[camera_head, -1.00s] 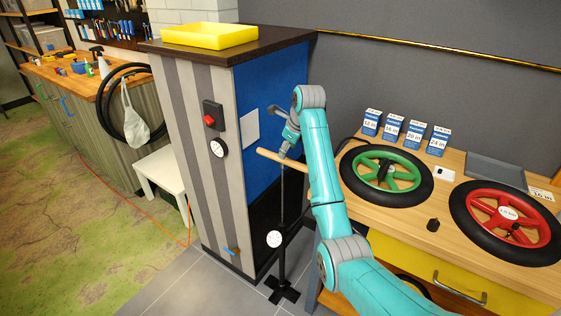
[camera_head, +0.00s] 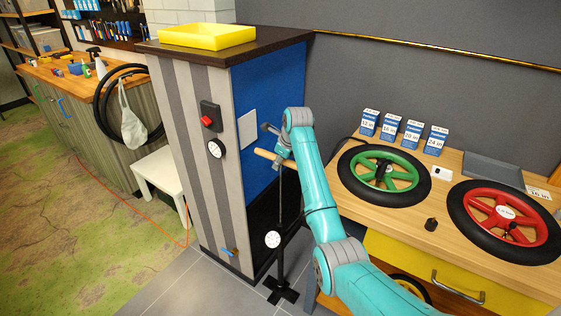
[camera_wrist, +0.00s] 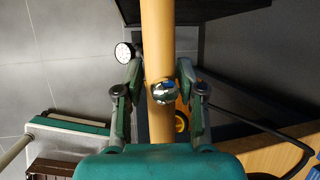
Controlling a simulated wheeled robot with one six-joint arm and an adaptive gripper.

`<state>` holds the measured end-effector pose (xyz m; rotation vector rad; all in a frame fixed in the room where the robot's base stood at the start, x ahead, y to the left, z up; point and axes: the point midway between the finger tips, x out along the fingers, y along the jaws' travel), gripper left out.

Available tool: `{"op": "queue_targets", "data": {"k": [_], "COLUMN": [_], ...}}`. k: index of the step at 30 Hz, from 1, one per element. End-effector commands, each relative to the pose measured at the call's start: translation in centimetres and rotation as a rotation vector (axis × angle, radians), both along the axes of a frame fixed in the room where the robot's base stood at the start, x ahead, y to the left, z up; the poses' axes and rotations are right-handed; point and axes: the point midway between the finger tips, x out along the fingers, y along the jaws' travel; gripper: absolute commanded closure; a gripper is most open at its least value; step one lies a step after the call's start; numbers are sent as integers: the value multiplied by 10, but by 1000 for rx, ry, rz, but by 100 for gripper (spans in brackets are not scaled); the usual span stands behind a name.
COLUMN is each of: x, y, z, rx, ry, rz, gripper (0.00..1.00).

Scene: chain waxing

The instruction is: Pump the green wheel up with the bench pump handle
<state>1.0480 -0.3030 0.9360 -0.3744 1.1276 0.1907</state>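The bench pump stands on the floor in front of the cabinet, with a wooden crossbar handle (camera_head: 264,155), a thin dark rod, a round white gauge (camera_head: 273,239) and a dark foot (camera_head: 281,291). My gripper (camera_head: 281,150) is at the handle. In the wrist view, my gripper's fingers (camera_wrist: 160,75) lie on both sides of the wooden handle (camera_wrist: 158,30), very close to it; I cannot tell whether they press on it. The green wheel (camera_head: 408,181), with a black tyre, lies flat on the wooden bench, right of my arm.
A red wheel (camera_head: 484,208) lies on the bench (camera_head: 405,222) near a grey tray (camera_head: 488,168). Several blue size boxes (camera_head: 388,129) stand behind the green wheel. The cabinet (camera_head: 188,120), topped by a yellow tray (camera_head: 207,36), stands close behind the pump.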

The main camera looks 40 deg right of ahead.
Motion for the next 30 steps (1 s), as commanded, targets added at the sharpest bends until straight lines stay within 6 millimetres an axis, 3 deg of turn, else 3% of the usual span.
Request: {"op": "queue_targets", "data": {"k": [1, 3, 13, 24, 30], "x": [0, 0, -1, -2, -2], "y": [0, 0, 1, 2, 2], "z": [0, 0, -10, -110, -141], "rx": [0, 0, 2, 4, 5], "ry": [0, 0, 4, 8, 7], "rz": [0, 0, 1, 1, 1], "gripper": [81, 99, 100, 100, 100]}}
